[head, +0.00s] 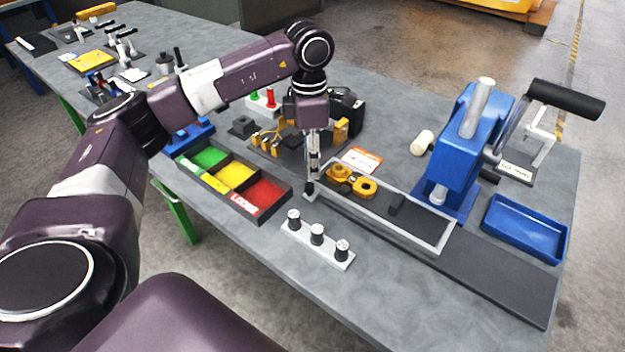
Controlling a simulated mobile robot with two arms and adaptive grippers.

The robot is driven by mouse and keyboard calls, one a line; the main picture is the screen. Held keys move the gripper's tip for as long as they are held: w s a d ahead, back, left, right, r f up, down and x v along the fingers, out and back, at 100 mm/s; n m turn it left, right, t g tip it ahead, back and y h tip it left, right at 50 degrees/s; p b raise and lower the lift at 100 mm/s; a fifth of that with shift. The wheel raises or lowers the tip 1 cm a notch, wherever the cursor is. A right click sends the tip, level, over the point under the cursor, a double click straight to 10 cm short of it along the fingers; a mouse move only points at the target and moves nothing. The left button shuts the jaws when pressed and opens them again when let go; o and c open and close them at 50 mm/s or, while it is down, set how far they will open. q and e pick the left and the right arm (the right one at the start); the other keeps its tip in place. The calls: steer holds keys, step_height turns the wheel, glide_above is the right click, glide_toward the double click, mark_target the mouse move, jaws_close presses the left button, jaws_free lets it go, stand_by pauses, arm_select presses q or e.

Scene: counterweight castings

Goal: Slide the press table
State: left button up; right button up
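The press table looks to be the long dark plate with a pale grey frame (432,238), lying on a dark track (500,283) along the bench's front. A yellow casting (350,181) with round bosses lies at the plate's left end, and a small black block (397,203) stands farther right on it. The blue press (457,150) with a black-handled lever stands behind the plate's right part. My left gripper (309,187) points down at the frame's left end; its fingertips look close together, but the gap and any contact are unclear. My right gripper is not in view.
A white strip with three black-and-white knobs (317,236) lies in front of the track. A green, yellow and red bin tray (262,200) is to the left. A blue tray (525,228) sits right of the press. A white cylinder (421,142) lies behind the plate.

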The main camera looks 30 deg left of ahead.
mark_target(309, 185)
arm_select(q)
steer(key=shift+s+a+f, duration=0.1)
steer(key=shift+a, duration=0.35)
step_height(309, 185, down, 6)
steer(key=shift+p, duration=1.05)
steer(key=shift+d+f, duration=0.1)
steer(key=shift+f, duration=0.5)
jaws_close()
